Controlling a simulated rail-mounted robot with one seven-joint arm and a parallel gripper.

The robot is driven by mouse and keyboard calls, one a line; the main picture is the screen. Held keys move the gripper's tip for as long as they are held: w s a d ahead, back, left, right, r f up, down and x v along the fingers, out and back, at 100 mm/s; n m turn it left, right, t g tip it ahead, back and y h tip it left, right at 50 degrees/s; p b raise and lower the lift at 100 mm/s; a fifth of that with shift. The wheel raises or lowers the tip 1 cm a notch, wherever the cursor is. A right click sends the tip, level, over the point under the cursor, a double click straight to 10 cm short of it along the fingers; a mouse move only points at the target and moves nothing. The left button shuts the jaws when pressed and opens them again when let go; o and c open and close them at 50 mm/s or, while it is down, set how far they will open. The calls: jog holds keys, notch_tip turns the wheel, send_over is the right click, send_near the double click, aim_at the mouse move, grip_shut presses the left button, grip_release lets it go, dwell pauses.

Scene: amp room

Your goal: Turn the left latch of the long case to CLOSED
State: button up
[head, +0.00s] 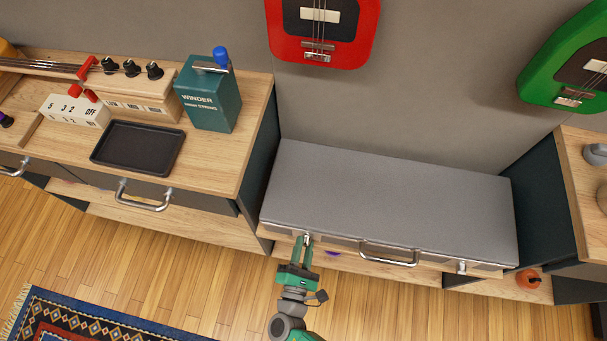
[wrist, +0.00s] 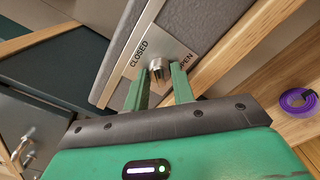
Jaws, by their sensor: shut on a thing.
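The long grey case (head: 390,198) lies lid shut on a low wooden shelf between two cabinets. Its left latch (wrist: 157,70) is a small metal knob on a plate marked CLOSED at the left and OPEN at the right in the wrist view. My gripper (head: 306,242) has green fingers and is at the left end of the case's front; in the wrist view (wrist: 161,78) its fingers are shut on the left latch. The fingers partly hide the latch and the OPEN label. Which mark the latch points at I cannot tell. The right latch (head: 461,267) is free.
A metal carry handle (head: 388,256) sticks out mid-front of the case. A purple coil (wrist: 297,101) lies on the wood to the right of my gripper. An orange item (head: 528,280) is at the lower right. The left cabinet holds a black tray (head: 138,147) and a teal winder box (head: 209,98).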

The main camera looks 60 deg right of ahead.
jog(key=n+p, duration=0.1)
jog(key=n, duration=0.3)
jog(key=shift+n+p, duration=0.65)
jog(key=shift+n, duration=1.45)
jog(key=o, duration=1)
jog(key=p+v, duration=0.1)
jog(key=v, duration=0.7)
jog(key=shift+s+d, duration=0.1)
